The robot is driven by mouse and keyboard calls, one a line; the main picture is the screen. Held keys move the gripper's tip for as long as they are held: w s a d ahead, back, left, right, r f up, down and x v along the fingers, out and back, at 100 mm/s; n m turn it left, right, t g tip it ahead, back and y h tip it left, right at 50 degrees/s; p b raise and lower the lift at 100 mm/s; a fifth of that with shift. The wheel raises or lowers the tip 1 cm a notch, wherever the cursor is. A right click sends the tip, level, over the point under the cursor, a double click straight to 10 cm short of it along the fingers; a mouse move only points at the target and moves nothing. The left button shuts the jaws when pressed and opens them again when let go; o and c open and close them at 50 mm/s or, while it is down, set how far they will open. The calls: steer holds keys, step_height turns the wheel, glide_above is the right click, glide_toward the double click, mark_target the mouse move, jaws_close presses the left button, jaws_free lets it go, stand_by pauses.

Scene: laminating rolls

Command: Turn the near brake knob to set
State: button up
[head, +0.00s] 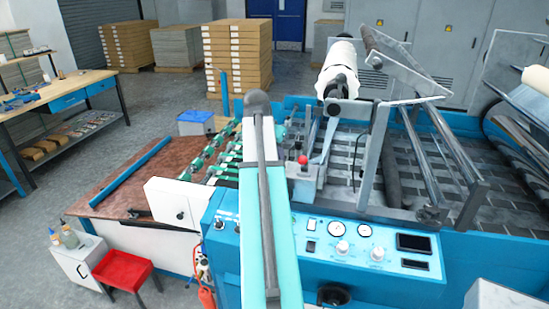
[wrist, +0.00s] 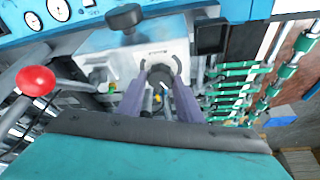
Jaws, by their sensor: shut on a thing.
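In the wrist view my gripper (wrist: 160,70) has its two purple fingers on either side of a dark round brake knob (wrist: 160,78). The fingers are closed on the knob. The knob sits on a pale grey plate (wrist: 112,62) with small printed marks just above it. The fingers partly cover the knob, and its pointer cannot be made out. In the head view my own arm hides the gripper and this knob.
A black knob (wrist: 127,17) stands close above in the wrist view. A red-balled lever (wrist: 36,80) is at left and green-fitted rods (wrist: 235,90) at right. The head view shows the blue control panel (head: 285,235) and a red stool (head: 122,266).

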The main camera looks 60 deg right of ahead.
steer(key=m, duration=0.1)
steer(key=m+g, duration=0.1)
steer(key=m, duration=0.1)
steer(key=m+g+b, duration=0.1)
steer(key=m, duration=0.1)
steer(key=shift+w+d+y, duration=0.15)
steer(key=shift+w+y, duration=0.1)
steer(key=shift+y, duration=0.05)
steer(key=shift+m+g+y+b, duration=0.4)
steer(key=shift+m+g+b, duration=0.25)
steer(key=shift+m, duration=1.35)
steer(key=o, duration=1)
steer(key=shift+o, duration=0.2)
steer(key=shift+r, duration=0.1)
